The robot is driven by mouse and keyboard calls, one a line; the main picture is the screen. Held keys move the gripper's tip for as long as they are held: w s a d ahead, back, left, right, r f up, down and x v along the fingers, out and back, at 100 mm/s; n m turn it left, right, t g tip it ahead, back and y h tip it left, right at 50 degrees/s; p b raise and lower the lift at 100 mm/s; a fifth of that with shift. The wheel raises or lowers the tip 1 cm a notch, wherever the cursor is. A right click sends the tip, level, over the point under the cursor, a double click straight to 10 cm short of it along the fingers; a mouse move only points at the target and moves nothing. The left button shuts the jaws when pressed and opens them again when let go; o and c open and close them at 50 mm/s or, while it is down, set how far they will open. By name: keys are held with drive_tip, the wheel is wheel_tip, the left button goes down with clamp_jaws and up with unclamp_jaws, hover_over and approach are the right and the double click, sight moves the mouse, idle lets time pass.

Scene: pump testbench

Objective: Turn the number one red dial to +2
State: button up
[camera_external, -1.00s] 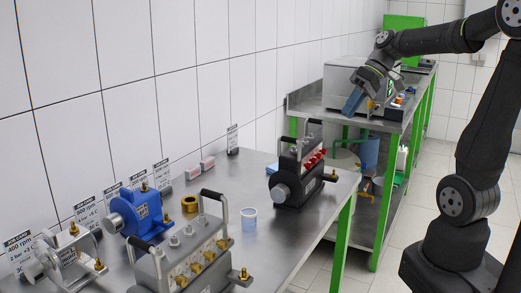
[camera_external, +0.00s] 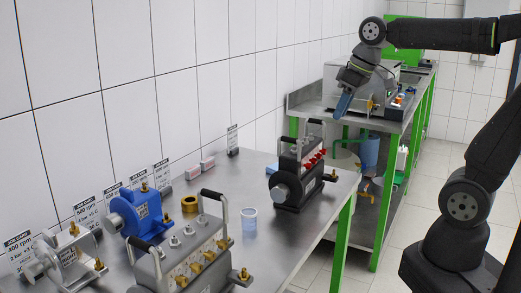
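Several small red dials (camera_external: 314,158) sit in a slanted row on the black pump block (camera_external: 290,190) on the near steel bench. Their numbers and pointer positions are too small to read, so I cannot tell which is number one. My gripper (camera_external: 343,104) has blue fingers and points down and slightly left. In the picture it is above and right of the red dials, in front of the far bench and clear of the dials. I see the fingers as one blue shape, so their opening is hidden.
Black handles (camera_external: 315,122) rise at the black pump's back. A grey pump block (camera_external: 190,258), a blue pump (camera_external: 140,212) and a clear cup (camera_external: 249,220) stand further left on the near bench (camera_external: 290,232). A grey box (camera_external: 335,75) stands on the far bench.

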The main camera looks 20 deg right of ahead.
sight(308, 166)
drive_tip(key=w+a+f, duration=0.2)
drive_tip(key=f, duration=0.5)
drive_tip(key=w+a+f+t, duration=0.1)
drive_tip(key=w+a+f, duration=0.1)
drive_tip(key=f, duration=0.6)
drive_tip(key=shift+a+f, duration=0.15)
drive_tip(key=shift+a, duration=0.7)
clamp_jaws()
